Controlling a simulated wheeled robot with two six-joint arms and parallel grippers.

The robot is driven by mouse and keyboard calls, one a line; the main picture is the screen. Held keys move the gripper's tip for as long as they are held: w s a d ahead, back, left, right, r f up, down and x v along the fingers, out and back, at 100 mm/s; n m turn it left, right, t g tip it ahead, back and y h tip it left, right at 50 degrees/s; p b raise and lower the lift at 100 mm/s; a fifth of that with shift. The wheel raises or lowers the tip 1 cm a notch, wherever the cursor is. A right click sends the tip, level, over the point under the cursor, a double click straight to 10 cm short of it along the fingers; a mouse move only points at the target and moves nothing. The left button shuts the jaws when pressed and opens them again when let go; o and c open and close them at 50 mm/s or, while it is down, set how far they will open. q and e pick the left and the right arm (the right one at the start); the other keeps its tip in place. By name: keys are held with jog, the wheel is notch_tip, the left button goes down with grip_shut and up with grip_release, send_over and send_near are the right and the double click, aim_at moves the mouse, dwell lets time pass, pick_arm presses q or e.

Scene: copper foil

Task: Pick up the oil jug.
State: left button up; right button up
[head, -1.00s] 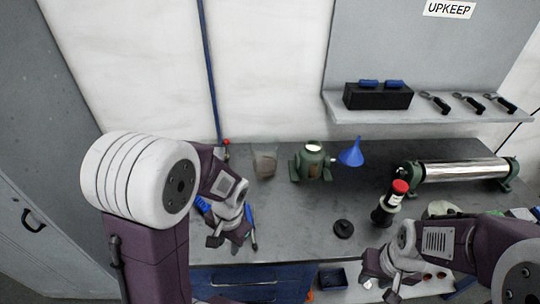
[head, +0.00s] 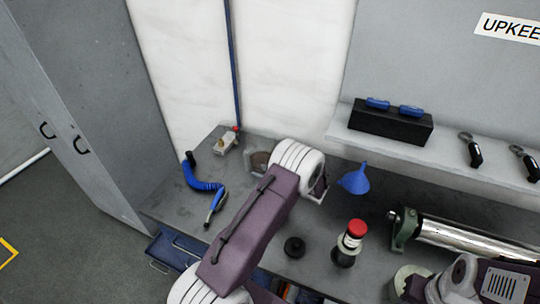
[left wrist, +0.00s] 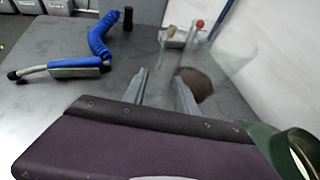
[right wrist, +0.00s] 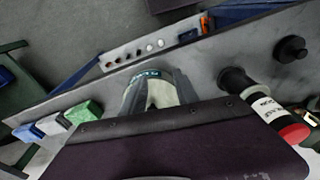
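The oil jug is a clear vessel with brown oil in it (left wrist: 196,84). In the head view the jug (head: 259,160) stands at the back of the bench, partly hidden by my left arm. In the left wrist view my left gripper (left wrist: 162,88) is open and empty, with its fingers pointing at the jug's side of the bench. Its right finger overlaps the jug's edge; I cannot tell whether it touches. The left fingers are hidden in the head view. My right gripper (right wrist: 156,88) is open over a pale rounded object (right wrist: 152,92); contact is unclear.
A blue-sleeved tool (head: 202,180) lies left of the jug, with a small fitting (head: 225,143) behind. A blue funnel (head: 354,180), a red-capped bottle (head: 347,245), a black knob (head: 294,247) and a steel roller (head: 460,242) stand to the right. A green-rimmed vessel (left wrist: 298,150) is close at lower right.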

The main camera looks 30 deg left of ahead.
aim_at(247, 170)
pick_arm(q)
jog(key=shift+a, duration=0.35)
jog(key=p+x, duration=0.1)
jog(key=x, duration=0.2)
jog(key=shift+w+a+f, duration=0.1)
jog(key=shift+a+f, duration=0.05)
jog(key=shift+w+a+f, duration=0.1)
jog(key=shift+a, duration=0.35)
jog(key=x, duration=0.2)
jog(key=p+x, duration=0.1)
jog(key=x, duration=0.1)
jog(key=shift+s+a+f, duration=0.15)
jog(key=shift+s+f, duration=0.05)
jog(key=shift+w+a+f, duration=0.1)
jog(key=shift+a, duration=0.05)
grip_shut()
